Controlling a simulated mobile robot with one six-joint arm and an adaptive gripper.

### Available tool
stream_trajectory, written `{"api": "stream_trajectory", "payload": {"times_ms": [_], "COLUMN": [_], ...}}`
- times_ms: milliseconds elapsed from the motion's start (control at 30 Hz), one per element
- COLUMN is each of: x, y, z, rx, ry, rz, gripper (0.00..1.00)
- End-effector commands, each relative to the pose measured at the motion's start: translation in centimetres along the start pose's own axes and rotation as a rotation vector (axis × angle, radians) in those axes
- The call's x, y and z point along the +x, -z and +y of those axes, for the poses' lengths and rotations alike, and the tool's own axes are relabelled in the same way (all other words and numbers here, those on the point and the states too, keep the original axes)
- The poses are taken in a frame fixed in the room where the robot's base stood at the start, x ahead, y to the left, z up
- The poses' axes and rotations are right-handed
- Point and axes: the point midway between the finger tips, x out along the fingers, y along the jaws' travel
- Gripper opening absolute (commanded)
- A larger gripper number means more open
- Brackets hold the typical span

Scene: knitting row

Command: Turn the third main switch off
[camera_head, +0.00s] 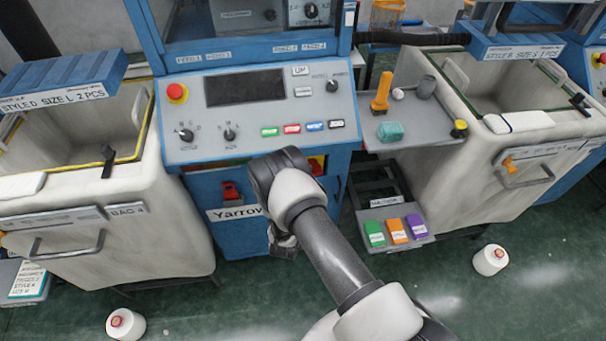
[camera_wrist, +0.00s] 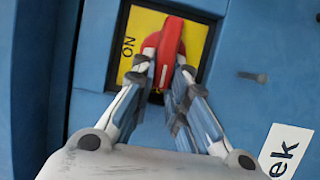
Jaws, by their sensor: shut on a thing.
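The main switch has a red handle (camera_wrist: 170,45) on a yellow plate (camera_wrist: 145,28) marked ON, set in a dark frame on a blue panel. In the wrist view my gripper (camera_wrist: 166,75) is shut on the red handle, one finger on each side. The handle runs up and down in that picture, with ON to its left. In the head view a corner of the yellow and red switch plate (camera_head: 317,165) shows beside my arm on the middle machine. My arm hides the handle and the fingertips there.
Above is a control panel (camera_head: 255,105) with a red stop button (camera_head: 177,92), knobs and coloured buttons. A red part (camera_head: 231,190) sits above the Yarrow label (camera_head: 235,213). Pale bins (camera_head: 170,235) flank the machine. Yarn cones (camera_head: 490,260) stand on the green floor.

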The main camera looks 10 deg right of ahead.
Motion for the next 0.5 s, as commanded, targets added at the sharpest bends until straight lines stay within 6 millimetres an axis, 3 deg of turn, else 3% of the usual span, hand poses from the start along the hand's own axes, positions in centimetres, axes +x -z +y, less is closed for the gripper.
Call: {"api": "stream_trajectory", "payload": {"times_ms": [33, 67, 100, 367, 500], "x": [0.02, 0.03, 0.03, 0.1, 0.11], "y": [-0.88, -0.88, -0.87, -0.72, -0.57], "z": [-0.35, -0.34, -0.33, -0.16, -0.07], "rx": [-0.007, -0.007, -0.007, -0.003, -0.001], "ry": [0.009, 0.008, 0.008, 0.004, 0.002], "rz": [-0.02, -0.02, -0.02, -0.018, -0.015], "gripper": [0.0, 0.15, 0.17, 0.34, 0.34]}}
